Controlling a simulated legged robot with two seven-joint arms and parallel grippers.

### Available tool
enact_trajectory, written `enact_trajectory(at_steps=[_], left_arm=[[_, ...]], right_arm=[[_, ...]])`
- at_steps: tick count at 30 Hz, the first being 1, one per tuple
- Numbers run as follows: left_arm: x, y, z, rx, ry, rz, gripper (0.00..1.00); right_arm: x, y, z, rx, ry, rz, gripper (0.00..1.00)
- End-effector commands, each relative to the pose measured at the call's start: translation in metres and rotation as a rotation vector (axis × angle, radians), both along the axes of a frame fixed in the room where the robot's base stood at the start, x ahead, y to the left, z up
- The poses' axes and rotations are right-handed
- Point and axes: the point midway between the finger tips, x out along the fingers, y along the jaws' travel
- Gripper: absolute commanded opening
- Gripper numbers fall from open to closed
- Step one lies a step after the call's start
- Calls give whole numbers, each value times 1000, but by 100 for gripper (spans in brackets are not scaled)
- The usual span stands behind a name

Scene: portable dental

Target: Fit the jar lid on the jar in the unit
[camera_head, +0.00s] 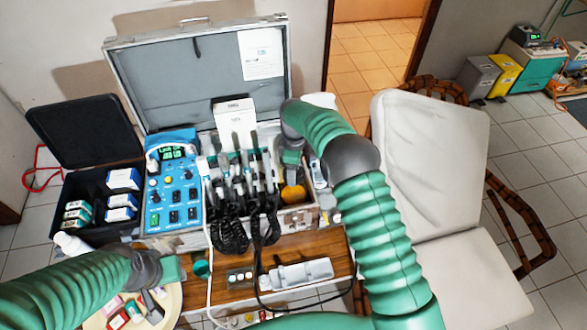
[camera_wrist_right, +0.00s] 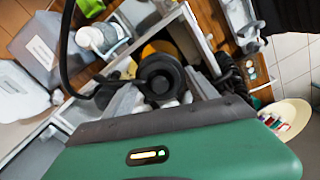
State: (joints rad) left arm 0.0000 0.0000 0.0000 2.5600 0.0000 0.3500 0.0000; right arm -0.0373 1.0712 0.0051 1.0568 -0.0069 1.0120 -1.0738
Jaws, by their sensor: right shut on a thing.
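The dental unit is an open metal case (camera_head: 300,222) on the wooden table. An orange-yellow round thing, probably the jar (camera_head: 292,193), sits in its right front compartment, below my right gripper (camera_head: 291,172). In the right wrist view, my right gripper (camera_wrist_right: 161,92) is shut on a black round lid (camera_wrist_right: 160,72). The lid covers part of the orange-yellow thing (camera_wrist_right: 158,47) behind it; I cannot tell whether they touch. My left gripper (camera_head: 172,268) is above a cream round tray at the lower left; its fingers do not show clearly.
Black handpieces and cables (camera_head: 240,185) stand left of the right gripper. A blue control panel (camera_head: 173,195) and a black box (camera_head: 90,190) are farther left. The cream tray (camera_head: 172,312) holds small coloured items. A white chair (camera_head: 430,170) stands close on the right.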

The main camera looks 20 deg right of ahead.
Motion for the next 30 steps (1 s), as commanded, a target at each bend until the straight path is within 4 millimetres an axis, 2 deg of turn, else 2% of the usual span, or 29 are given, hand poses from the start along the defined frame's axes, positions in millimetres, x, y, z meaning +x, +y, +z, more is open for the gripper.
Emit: enact_trajectory(at_steps=[15, 25, 30], left_arm=[[0, 0, -1, 0, 0, 0, 36], [0, 0, -12, 0, 0, 0, 36], [0, 0, -13, 0, 0, 0, 36]], right_arm=[[0, 0, -4, 0, 0, 0, 0], [0, 0, -23, 0, 0, 0, 0], [0, 0, -25, 0, 0, 0, 0]])
